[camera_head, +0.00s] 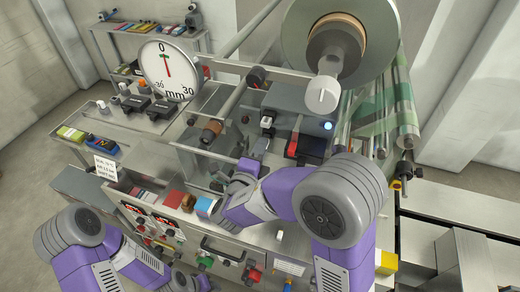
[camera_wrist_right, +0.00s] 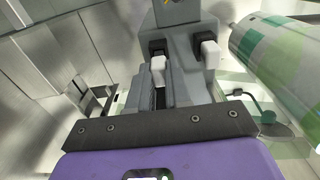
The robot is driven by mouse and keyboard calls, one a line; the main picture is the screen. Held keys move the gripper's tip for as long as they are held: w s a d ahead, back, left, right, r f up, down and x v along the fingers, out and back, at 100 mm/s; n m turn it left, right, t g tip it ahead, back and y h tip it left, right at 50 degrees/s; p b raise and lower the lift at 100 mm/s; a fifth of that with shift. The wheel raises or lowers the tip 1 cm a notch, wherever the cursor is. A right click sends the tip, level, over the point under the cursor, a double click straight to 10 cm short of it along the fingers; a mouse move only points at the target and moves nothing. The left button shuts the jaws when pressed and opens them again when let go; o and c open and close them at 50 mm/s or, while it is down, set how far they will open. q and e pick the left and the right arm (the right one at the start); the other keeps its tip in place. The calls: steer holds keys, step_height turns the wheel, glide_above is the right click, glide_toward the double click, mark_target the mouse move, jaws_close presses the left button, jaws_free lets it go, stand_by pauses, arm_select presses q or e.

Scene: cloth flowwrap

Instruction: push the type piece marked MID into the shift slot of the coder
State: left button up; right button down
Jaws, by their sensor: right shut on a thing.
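The coder (camera_wrist_right: 182,16) is a grey block in the right wrist view, with two dark slots side by side. A white type piece (camera_wrist_right: 158,68) stands at the left slot, at the tips of my right gripper (camera_wrist_right: 170,88), which is shut on it. Another white piece (camera_wrist_right: 209,53) sits at the right slot. No marking is legible, and how deep the held piece sits cannot be told. In the head view my right gripper (camera_head: 250,168) reaches to the front of the grey coder, and its fingertips are mostly hidden. My left arm is at the lower left; its gripper's jaws cannot be made out.
A large film roll (camera_head: 300,30) and a round dial (camera_head: 168,68) stand above the machine. A green-patterned film roller (camera_wrist_right: 285,50) is close to the right of my right gripper.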

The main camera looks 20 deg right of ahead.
steer(key=shift+p+x, duration=0.4)
steer(key=shift+x, duration=0.45)
steer(key=shift+w, duration=0.1)
stand_by(0.9)
steer(key=c, duration=1)
jaws_free()
steer(key=shift+w+d, duration=0.1)
